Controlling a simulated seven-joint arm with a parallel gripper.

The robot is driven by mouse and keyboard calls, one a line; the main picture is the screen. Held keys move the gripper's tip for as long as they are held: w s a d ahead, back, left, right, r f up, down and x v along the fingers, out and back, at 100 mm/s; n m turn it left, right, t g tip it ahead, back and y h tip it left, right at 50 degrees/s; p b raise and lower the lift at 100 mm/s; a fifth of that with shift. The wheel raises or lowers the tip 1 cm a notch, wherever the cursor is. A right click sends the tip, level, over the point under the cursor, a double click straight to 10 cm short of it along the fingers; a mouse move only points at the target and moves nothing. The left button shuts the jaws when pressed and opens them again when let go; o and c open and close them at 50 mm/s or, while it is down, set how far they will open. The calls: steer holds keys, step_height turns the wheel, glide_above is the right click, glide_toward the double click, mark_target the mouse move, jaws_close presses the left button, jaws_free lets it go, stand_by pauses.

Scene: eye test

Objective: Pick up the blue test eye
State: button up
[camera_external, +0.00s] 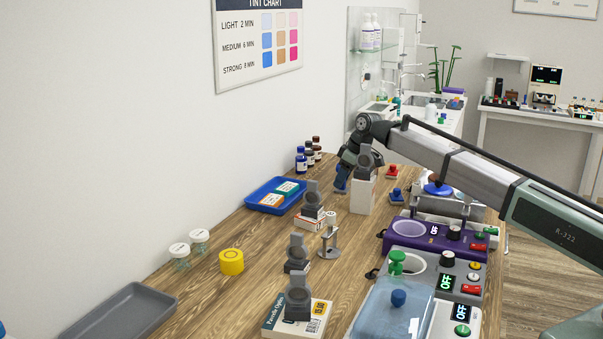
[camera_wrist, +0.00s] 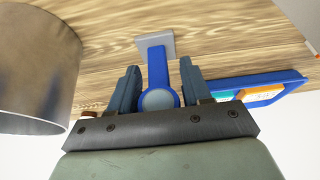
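The blue test eye (camera_wrist: 160,99) shows in the wrist view as a blue stem with a round, pale-centred ring, on a light grey square base (camera_wrist: 155,45) on the wood table. My gripper (camera_wrist: 160,85) is open, with one blue-grey finger on each side of it; gaps show beside the stem, and whether a finger touches the ring I cannot tell. In the external view my gripper (camera_external: 344,172) points down beside the tall white block, and a bit of blue (camera_external: 341,184) shows at its tips. Most of the test eye is hidden there.
A dark grey eye-shaped piece (camera_external: 365,160) stands on the white block (camera_external: 361,195), close to my gripper. Similar grey pieces stand nearer the camera. A blue tray (camera_external: 263,195) with small boxes lies left. A large grey round-sided thing (camera_wrist: 35,65) fills the wrist view's left.

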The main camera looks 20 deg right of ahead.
steer(key=c, duration=0.8)
